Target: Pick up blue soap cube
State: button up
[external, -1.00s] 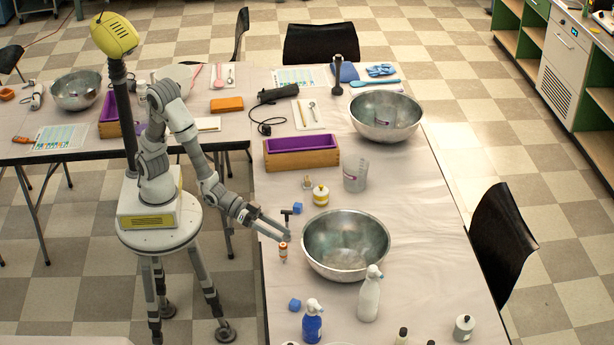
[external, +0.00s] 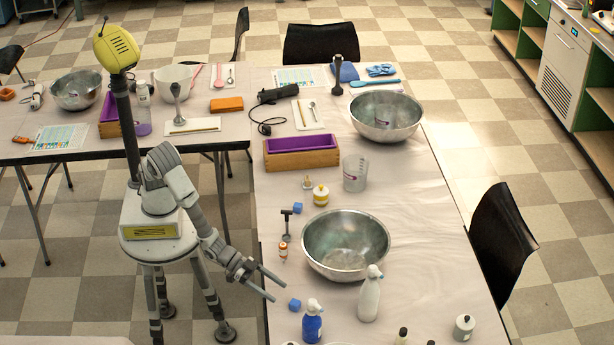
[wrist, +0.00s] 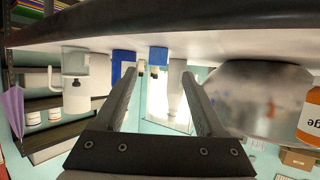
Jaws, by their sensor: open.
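A blue soap cube (external: 295,305) sits near the left edge of the table, beside a blue pump bottle (external: 312,325). No contact shows.
A white pump bottle (external: 369,297) stands right of the nearer cube. A small orange-labelled bottle (external: 283,252) and a dark T-shaped tool (external: 287,225) stand left of the bowl. The table's left edge is close below my arm.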

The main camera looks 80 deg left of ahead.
aim_at(294, 302)
jog(key=b+x, duration=0.1)
jog(key=x, duration=0.7)
jog(key=shift+d, duration=0.25)
jog(key=shift+r, duration=0.1)
jog(key=shift+s, duration=0.1)
grip_shut()
